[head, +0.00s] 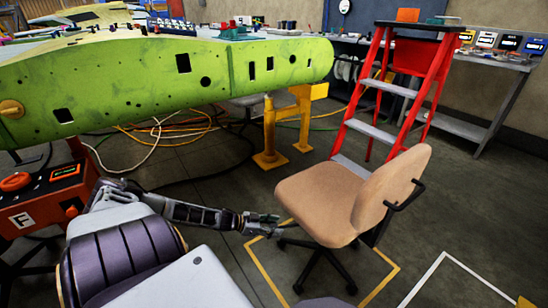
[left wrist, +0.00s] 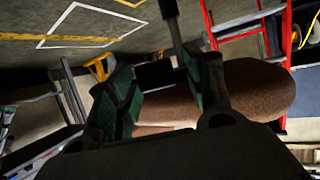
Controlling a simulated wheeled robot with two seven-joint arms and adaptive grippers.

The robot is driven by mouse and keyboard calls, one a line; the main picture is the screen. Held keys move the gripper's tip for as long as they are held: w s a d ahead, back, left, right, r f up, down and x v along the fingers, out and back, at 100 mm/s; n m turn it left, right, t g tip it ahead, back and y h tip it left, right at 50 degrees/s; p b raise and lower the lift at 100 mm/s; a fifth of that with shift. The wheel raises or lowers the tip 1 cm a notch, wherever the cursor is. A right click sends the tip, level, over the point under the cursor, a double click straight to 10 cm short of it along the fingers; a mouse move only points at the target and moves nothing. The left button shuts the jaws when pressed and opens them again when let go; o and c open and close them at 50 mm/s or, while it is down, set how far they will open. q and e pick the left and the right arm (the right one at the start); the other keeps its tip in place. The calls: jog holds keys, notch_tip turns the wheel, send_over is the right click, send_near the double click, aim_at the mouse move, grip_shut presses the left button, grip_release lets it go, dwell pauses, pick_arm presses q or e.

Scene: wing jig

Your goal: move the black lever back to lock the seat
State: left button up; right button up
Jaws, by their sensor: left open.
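The chair has a tan seat (head: 315,205) and a tan backrest (head: 395,185) on a black base, and stands upright on the floor. I cannot make out the black lever in the head view; the seat hides what is under it. My left gripper (head: 274,224) is open at the left side of the seat, low by its edge. In the left wrist view its two green-padded fingers (left wrist: 160,95) stand apart, with the brown seat (left wrist: 255,90) behind them. A dark rod (left wrist: 173,20) shows near the fingers; I cannot tell whether it is the lever or the chair's post. My right gripper is not in view.
A red stepladder (head: 400,85) stands behind the chair. A green wing panel (head: 150,90) and a yellow stand (head: 270,140) are at the back left. An orange and black box (head: 45,190) is at the left.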

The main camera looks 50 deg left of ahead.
pick_arm(q)
jog(key=shift+s+a, duration=0.1)
jog(key=shift+s, duration=0.05)
jog(key=v, duration=1.1)
jog(key=shift+s+a, duration=0.15)
jog(key=shift+s, duration=0.1)
dwell(1.7)
jog(key=shift+r, duration=0.15)
dwell(0.6)
